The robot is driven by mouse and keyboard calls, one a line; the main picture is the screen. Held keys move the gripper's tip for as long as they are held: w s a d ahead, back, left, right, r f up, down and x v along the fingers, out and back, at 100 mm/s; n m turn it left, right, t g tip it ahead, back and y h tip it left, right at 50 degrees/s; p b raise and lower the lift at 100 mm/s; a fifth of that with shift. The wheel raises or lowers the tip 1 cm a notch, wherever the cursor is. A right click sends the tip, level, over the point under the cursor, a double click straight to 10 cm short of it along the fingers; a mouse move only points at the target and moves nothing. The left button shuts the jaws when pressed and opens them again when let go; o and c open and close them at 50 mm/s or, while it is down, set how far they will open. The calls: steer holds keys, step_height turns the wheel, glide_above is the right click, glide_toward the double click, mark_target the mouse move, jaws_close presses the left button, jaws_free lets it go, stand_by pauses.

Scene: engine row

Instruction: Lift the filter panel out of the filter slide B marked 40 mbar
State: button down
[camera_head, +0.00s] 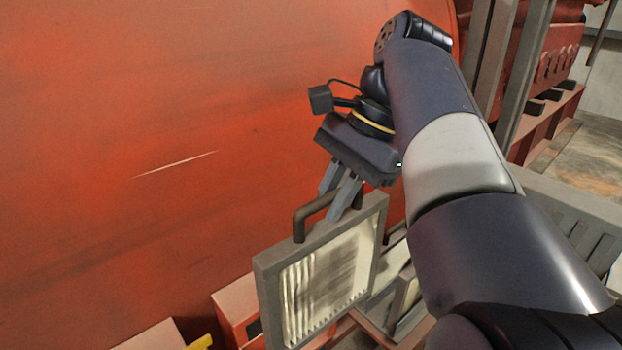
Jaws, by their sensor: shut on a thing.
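The filter panel (325,275) has a grey frame, a pale pleated face with dark soiling, and a dark bar handle (306,212) on its top edge. It hangs upright below my gripper (341,198), slightly turned. My gripper comes from above and is shut on the handle, with its grey fingers around the bar. Nearly all of the panel's face shows. Grey frame parts (405,300) stand behind it at the right, perhaps the filter slide. No 40 mbar mark is readable, and I cannot tell whether the panel's lower edge touches a slide.
A large red engine wall (130,130) fills the left, close behind the gripper and panel. Red blocks (236,305) and a yellow part (200,342) are low at the left. A grey slatted box (585,225) stands at the right, with open floor (590,160) beyond.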

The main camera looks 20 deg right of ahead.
steer(key=shift+s+d+p, duration=0.25)
steer(key=shift+s+p, duration=0.15)
steer(key=shift+s, duration=0.4)
steer(key=shift+s+d+p, duration=0.25)
steer(key=shift+s+p, duration=0.2)
steer(key=shift+s, duration=0.4)
steer(key=shift+s+d+p, duration=0.25)
steer(key=shift+s+p, duration=0.15)
steer(key=shift+s, duration=0.4)
